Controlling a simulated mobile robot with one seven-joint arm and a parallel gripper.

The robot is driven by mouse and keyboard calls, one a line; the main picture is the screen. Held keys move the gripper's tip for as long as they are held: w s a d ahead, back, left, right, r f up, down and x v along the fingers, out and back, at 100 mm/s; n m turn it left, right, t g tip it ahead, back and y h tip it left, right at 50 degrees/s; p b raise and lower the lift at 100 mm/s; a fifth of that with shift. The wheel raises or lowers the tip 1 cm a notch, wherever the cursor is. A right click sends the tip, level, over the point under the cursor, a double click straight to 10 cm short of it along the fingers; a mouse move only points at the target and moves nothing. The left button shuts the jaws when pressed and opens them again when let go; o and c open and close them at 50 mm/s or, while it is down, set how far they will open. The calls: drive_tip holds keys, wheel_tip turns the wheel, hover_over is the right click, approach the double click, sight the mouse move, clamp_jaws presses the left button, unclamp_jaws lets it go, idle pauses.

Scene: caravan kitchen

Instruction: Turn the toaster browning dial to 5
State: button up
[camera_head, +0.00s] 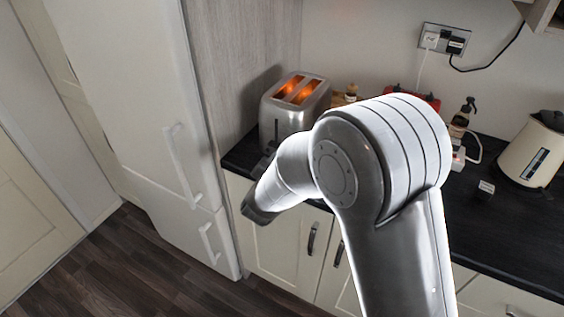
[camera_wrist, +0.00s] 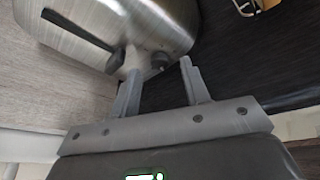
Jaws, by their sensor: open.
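The silver toaster (camera_head: 288,118) stands on the dark counter against the tall wood-grain panel, its two slots glowing orange. In the wrist view the toaster's metal body (camera_wrist: 150,22) fills the top, with a long dark slot (camera_wrist: 78,31) on it. The knob's number marks are not readable. In the head view my arm hides the dial, and my gripper (camera_head: 270,150) is at the toaster's near end.
A tall white cabinet (camera_head: 135,100) stands left of the counter. A red item (camera_head: 428,101), a dark pump bottle (camera_head: 464,112) and a cream kettle (camera_head: 533,152) stand farther right. Wall sockets (camera_head: 443,39) are above. The counter front (camera_head: 510,245) is clear at right.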

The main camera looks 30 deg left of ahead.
drive_tip(key=v, duration=0.9)
drive_tip(key=shift+s, duration=0.25)
drive_tip(key=shift+d, duration=0.1)
drive_tip(key=w+d+r+m+g+h, duration=0.1)
drive_tip(key=d+r+m+g+h, duration=0.3)
drive_tip(key=d, duration=0.6)
drive_tip(key=w+d+r+m+t+h, duration=0.1)
drive_tip(key=w+d+r+m+h, duration=0.15)
drive_tip(key=d+m, duration=0.6)
drive_tip(key=w+d+r+m+g+h, duration=0.1)
drive_tip(key=d+r+m+g+h, duration=0.2)
drive_tip(key=d, duration=0.9)
drive_tip(key=s+d+r+m+g, duration=0.1)
drive_tip(key=s+d+m+g, duration=0.2)
drive_tip(key=s+d+m, duration=0.7)
drive_tip(key=s+d+r+m+y, duration=0.3)
drive_tip(key=s+m+y, duration=0.2)
drive_tip(key=s+m, duration=0.1)
drive_tip(key=shift+s+d+r+m+y, duration=0.2)
drive_tip(key=shift+d+m+y, duration=0.15)
drive_tip(key=shift+m, duration=0.2)
